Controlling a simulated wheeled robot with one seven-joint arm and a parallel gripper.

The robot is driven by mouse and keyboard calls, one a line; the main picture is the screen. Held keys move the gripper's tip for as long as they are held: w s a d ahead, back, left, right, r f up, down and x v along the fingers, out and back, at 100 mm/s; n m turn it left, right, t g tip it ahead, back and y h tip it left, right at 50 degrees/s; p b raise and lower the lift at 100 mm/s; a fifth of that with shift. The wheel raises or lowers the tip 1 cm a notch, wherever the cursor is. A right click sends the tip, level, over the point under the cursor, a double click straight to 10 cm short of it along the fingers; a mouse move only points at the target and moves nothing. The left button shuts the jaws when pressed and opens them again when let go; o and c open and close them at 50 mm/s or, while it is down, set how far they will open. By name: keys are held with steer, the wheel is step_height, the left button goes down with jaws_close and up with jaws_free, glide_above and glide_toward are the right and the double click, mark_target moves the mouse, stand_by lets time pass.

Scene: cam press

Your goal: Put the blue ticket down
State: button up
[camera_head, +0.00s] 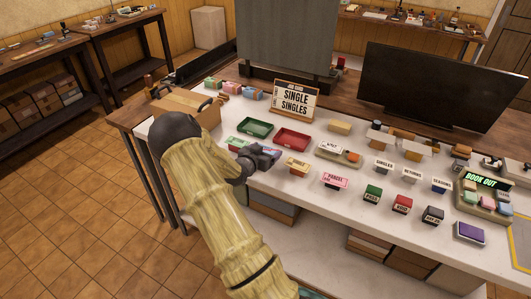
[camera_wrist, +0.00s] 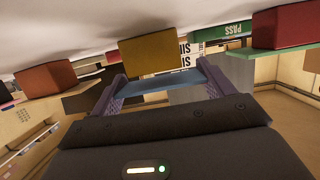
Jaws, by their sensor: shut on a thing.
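My gripper (camera_head: 264,154) is low over the white counter, just in front of the green tray (camera_head: 243,134) and the red tray (camera_head: 278,143). In the wrist view its two purple fingers (camera_wrist: 160,84) are shut on the blue ticket (camera_wrist: 158,86), a thin flat blue strip spanning between them. In the head view the ticket is mostly hidden by the gripper. I cannot tell whether the ticket touches the counter.
A tan block (camera_head: 297,164) and a pink PARCEL block (camera_head: 335,180) stand right of my gripper. Green (camera_head: 372,193), red (camera_head: 402,203) and black stamps stand farther right. A SINGLE SINGLES sign (camera_head: 296,101) stands behind the trays. Bare counter lies in front of the blocks.

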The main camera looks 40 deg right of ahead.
steer(key=shift+f, duration=0.5)
steer(key=shift+f, duration=0.15)
steer(key=o, duration=0.9)
steer(key=shift+s+a, duration=0.1)
steer(key=shift+a, duration=0.2)
steer(key=b+v, duration=0.2)
steer(key=v, duration=1.5)
steer(key=shift+s+d, duration=0.1)
